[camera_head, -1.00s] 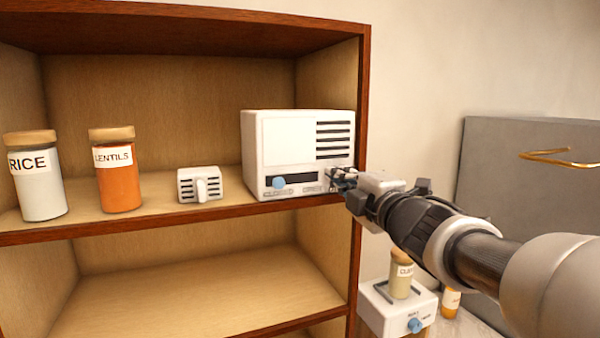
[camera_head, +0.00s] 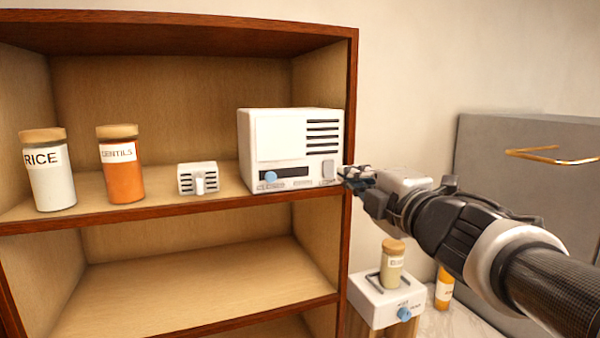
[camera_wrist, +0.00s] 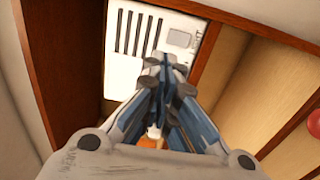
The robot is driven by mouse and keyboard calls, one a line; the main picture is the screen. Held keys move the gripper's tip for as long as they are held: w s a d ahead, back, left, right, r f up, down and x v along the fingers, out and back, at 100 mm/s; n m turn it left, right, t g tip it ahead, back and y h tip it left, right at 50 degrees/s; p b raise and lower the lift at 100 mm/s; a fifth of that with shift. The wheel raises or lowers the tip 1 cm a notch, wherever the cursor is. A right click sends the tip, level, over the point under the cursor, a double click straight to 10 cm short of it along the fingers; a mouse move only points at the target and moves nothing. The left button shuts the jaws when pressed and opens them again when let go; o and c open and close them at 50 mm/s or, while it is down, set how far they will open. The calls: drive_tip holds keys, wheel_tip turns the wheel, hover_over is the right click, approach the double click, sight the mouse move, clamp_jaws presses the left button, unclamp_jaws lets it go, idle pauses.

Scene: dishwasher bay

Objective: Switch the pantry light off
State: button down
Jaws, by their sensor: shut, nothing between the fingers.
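A white box (camera_head: 290,140) stands on the upper shelf with a blue knob (camera_head: 270,176), a dark slot, vent slits and a pale raised switch plate (camera_head: 328,170) at its lower right. The wrist view shows the box's vented face (camera_wrist: 140,45) and the plate (camera_wrist: 181,38). A small white vented unit with a lever (camera_head: 198,178) sits to its left. No label naming the pantry light is readable. My gripper (camera_head: 343,174) is shut and empty, its tips just right of the plate; contact is unclear. The wrist view shows the closed fingers (camera_wrist: 165,72) below the plate.
Rice (camera_head: 47,175) and lentils (camera_head: 120,170) jars stand at left on the shelf. The shelf's right side post (camera_head: 352,90) is close to my gripper. Below right, a white unit with a blue knob (camera_head: 385,302) bears a jar (camera_head: 392,263). A grey cabinet (camera_head: 500,150) stands at right.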

drive_tip(key=s+d+f+m+g+h+b, duration=0.1)
drive_tip(key=s+d+f+m+h+b, duration=0.3)
drive_tip(key=f, duration=0.4)
drive_tip(key=s+d+f+m+g+h+b, duration=0.2)
drive_tip(key=s+f+m+b, duration=0.3)
drive_tip(key=f, duration=0.4)
drive_tip(key=s+d+f+m+g+h+b, duration=0.1)
drive_tip(key=s+d+f+m+h+b, duration=0.2)
drive_tip(key=f+m, duration=0.4)
drive_tip(key=s+a+f+m+g+y+b, duration=0.1)
drive_tip(key=s+a+f+g+b, duration=0.3)
drive_tip(key=s+f, duration=0.5)
drive_tip(key=s+a+f+m+g+y+b, duration=0.2)
drive_tip(key=s+f, duration=0.7)
drive_tip(key=f, duration=0.8)
drive_tip(key=a+m+g+b, duration=0.1)
drive_tip(key=m+g+b, duration=0.1)
drive_tip(key=shift+s+a+m+g, duration=0.15)
drive_tip(key=shift+a+m+g, duration=0.15)
drive_tip(key=shift+a+g, duration=0.1)
